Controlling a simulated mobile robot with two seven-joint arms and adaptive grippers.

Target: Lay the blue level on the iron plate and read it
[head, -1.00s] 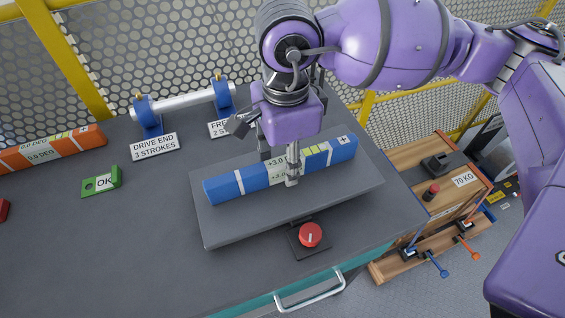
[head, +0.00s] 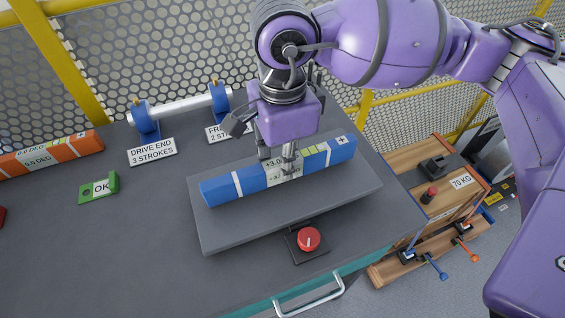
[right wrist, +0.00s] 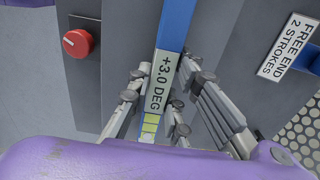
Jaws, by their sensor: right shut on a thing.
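The blue level (head: 228,186) lies lengthwise along the grey iron plate (head: 225,232), on it or just above it; I cannot tell if they touch. Its white display reads +3.0 DEG in the right wrist view (right wrist: 162,84). My right gripper (head: 278,164) comes down from above and is shut on the middle of the level, with fingers on both its long sides. The fingers hide part of the display in the head view. My left gripper is not in view.
A red knob (head: 308,239) sits in front of the plate. Behind are a blue-ended roller (head: 183,106) and a DRIVE END sign (head: 152,151). An orange level (head: 50,153) and green OK tag (head: 98,188) lie left.

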